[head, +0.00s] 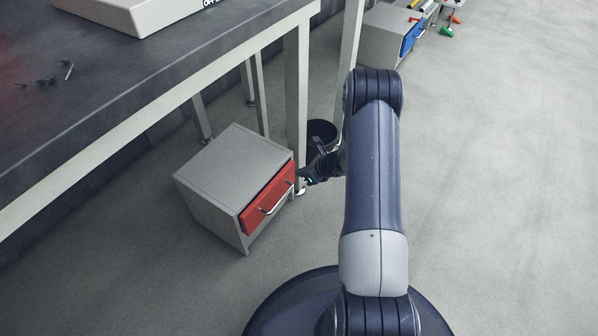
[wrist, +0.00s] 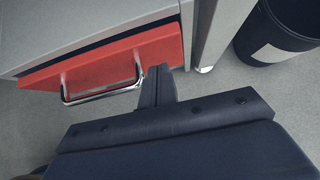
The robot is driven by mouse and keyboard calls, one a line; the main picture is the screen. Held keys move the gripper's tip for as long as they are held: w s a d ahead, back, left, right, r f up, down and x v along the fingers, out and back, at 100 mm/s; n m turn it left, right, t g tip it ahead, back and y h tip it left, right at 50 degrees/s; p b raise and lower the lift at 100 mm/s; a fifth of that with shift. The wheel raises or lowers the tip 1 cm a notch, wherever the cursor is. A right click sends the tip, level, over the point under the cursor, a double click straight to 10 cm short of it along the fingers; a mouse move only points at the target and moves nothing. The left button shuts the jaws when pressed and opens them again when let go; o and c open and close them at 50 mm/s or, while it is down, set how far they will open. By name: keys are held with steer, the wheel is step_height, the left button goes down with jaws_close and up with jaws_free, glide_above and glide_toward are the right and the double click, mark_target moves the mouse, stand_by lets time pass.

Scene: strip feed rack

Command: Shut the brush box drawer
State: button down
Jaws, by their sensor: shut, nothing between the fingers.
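A grey cabinet (head: 222,170) stands on the floor beside the bench leg. Its red drawer (head: 262,210) has a silver bar handle (head: 275,203). The drawer front stands a little out from the cabinet body, so it looks slightly open. No label shows, so I cannot tell from a name whether this is the brush box. My gripper (head: 302,177) is at the right end of the red front. In the wrist view my shut, empty fingers (wrist: 158,72) point at the red front (wrist: 125,50), right of the handle (wrist: 100,92). I cannot tell whether they touch it.
The dark bench top (head: 110,75) overhangs at left. A bench leg (head: 298,90) and a dark bin (head: 320,132) stand just behind my gripper. Farther back is another grey cabinet with a blue drawer (head: 411,38) and small items on top. The floor at right is clear.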

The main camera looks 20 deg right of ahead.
steer(key=p+v, duration=0.4)
steer(key=v, duration=0.6)
steer(key=shift+s+d, duration=0.3)
steer(key=shift+s, duration=0.2)
steer(key=shift+f, duration=0.1)
steer(key=b+x, duration=0.1)
steer(key=x, duration=0.3)
steer(key=w+r+b+x, duration=0.1)
steer(key=x, duration=0.3)
steer(key=a+r+b+x, duration=0.1)
steer(key=x, duration=0.3)
steer(key=shift+w+a+f, duration=0.15)
steer(key=shift+w+a, duration=0.05)
steer(key=shift+w, duration=0.25)
steer(key=shift+d, duration=0.15)
steer(key=shift+s+d, duration=0.4)
steer(key=shift+s, duration=0.25)
steer(key=shift+w, duration=0.1)
